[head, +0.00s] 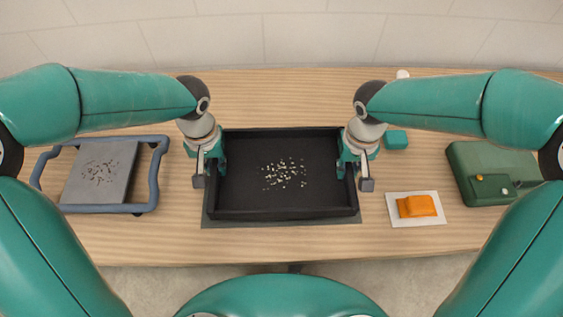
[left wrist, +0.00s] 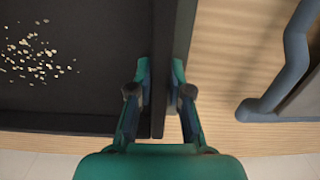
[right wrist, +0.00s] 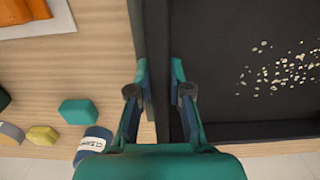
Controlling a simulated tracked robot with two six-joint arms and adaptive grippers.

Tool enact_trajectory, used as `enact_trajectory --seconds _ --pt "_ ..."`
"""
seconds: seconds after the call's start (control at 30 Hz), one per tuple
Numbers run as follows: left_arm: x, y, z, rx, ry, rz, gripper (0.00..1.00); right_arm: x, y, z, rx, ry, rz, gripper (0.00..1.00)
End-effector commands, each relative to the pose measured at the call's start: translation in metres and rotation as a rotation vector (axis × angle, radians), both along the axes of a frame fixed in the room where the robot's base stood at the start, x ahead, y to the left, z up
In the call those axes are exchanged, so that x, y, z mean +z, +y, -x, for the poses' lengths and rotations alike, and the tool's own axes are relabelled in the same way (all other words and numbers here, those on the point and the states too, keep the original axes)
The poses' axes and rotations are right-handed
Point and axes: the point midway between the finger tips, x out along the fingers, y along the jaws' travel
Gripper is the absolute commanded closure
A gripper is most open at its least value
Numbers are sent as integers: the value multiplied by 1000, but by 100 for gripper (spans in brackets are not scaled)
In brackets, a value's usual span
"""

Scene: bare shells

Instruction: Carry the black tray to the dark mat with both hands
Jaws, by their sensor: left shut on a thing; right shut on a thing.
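The black tray (head: 240,196) is over the dark mat (head: 290,223) in the middle of the table, with pale crumbs scattered on its floor. A strip of the mat shows along the tray's near edge; the rest is hidden. I cannot tell whether the tray rests on the mat or is slightly above it. My left gripper (head: 209,168) is shut on the tray's left wall, which shows between its fingers in the left wrist view (left wrist: 160,85). My right gripper (head: 355,168) is shut on the right wall, also seen in the right wrist view (right wrist: 158,85).
A grey board in a blue frame (head: 149,188) lies at the left. At the right are an orange cloth (head: 417,206) on a white sheet (head: 400,220), a green box (head: 475,160) and a teal block (head: 396,139). A yellow block (right wrist: 43,136) and a labelled can (right wrist: 95,138) lie beyond the tray's right side.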

Motion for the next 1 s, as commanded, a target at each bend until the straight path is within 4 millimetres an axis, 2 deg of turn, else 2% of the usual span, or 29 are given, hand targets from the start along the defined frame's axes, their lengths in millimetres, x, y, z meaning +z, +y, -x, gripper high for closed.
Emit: enact_trajectory --seconds 0.53,1.0 --pt "-2 1 -1 0 -2 1 100 -2 2 -1 -1 -2 0 100" --pt "-24 1 -1 -1 -2 1 100 -24 1 0 -2 -2 0 100"
